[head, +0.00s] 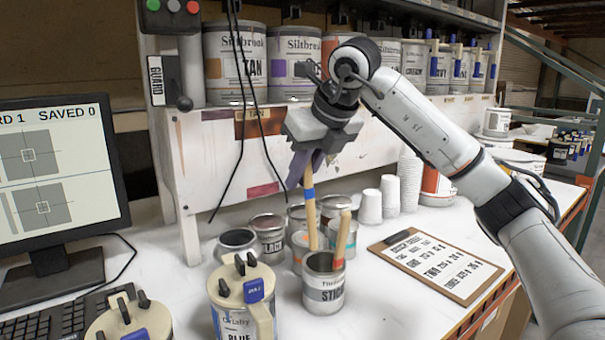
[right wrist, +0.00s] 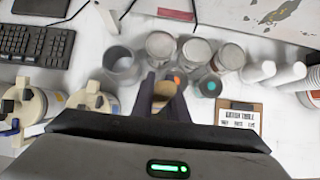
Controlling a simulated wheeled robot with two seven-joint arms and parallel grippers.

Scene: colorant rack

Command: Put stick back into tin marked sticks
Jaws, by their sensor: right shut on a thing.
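A wooden stick (head: 310,222) with a blue band hangs nearly upright from my right gripper (head: 308,168), whose dark fingers are shut on its top. In the right wrist view the stick (right wrist: 163,89) shows between the fingers. The grey tin (head: 323,284), its label partly readable as "STI", stands on the table below. The stick's lower end overlaps the tin's mouth; I cannot tell how deep it is inside. A second stick (head: 342,240) with a red-orange band leans in the tin. My left gripper is not in view.
A cream-lidded blue colorant jug (head: 241,300) stands close left of the tin. Several open cans, including a grey one (head: 238,240), stand behind. A clipboard (head: 437,264) lies right, with white cups (head: 370,206) beyond. A shelf of paint cans is above.

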